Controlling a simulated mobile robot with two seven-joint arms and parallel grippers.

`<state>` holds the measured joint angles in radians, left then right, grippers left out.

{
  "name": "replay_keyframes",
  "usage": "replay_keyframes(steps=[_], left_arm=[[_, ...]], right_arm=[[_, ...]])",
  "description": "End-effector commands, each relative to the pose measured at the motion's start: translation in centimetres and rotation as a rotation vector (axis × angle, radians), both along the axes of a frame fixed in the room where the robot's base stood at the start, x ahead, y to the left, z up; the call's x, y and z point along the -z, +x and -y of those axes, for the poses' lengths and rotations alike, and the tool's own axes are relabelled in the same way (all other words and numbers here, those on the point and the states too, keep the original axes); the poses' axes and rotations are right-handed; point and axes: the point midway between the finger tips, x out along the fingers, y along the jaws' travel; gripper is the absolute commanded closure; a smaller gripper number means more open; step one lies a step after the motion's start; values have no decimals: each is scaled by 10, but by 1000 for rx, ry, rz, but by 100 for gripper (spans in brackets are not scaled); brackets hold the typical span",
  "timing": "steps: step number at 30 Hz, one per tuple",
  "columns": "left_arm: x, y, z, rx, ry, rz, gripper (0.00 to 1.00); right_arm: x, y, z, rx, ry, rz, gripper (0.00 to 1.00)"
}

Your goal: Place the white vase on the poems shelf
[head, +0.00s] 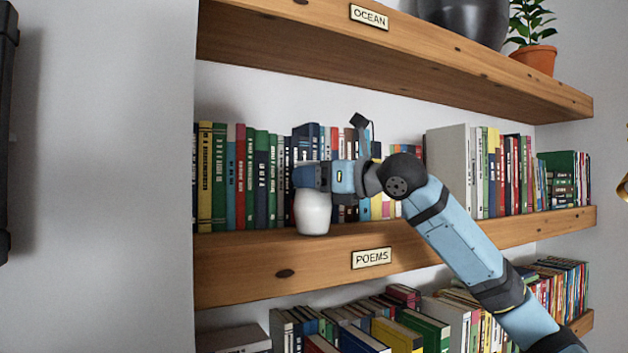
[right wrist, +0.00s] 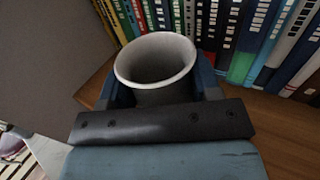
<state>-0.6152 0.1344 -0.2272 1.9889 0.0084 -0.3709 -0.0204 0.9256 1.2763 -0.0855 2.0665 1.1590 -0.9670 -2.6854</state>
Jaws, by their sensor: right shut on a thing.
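The white vase (head: 313,213) is upright in the head view, at the front of the wooden shelf labelled POEMS (head: 240,262). My right gripper (head: 311,180) is shut on the vase near its top, reaching in from the right. In the right wrist view the vase's open rim (right wrist: 155,62) shows between the two fingers, with books behind it. The vase's base is at the shelf's front edge in the head view; I cannot tell whether it touches the board. My left gripper is not in view.
A row of books (head: 240,180) lines the back of the POEMS shelf, behind the vase and my arm. The OCEAN shelf (head: 420,60) above carries a dark pot (head: 465,20) and a potted plant (head: 535,55). More books (head: 400,330) fill the shelf below.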

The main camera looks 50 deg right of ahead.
Motion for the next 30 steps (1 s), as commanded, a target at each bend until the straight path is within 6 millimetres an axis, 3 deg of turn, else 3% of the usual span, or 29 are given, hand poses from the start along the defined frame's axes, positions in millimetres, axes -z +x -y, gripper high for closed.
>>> replay_keyframes(steps=[6,7,9,10,20,26,30], left_arm=[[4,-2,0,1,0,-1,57],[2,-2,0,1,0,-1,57],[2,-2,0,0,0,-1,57],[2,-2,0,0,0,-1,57],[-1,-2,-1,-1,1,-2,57],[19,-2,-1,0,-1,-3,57],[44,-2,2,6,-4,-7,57]], right_arm=[[4,0,0,1,-1,0,92],[3,0,0,1,0,0,36],[3,0,0,0,0,-1,20],[3,0,0,0,0,0,17],[-3,0,0,-1,1,1,17],[5,-26,7,5,-3,0,17],[9,-56,13,6,-3,-1,17]])
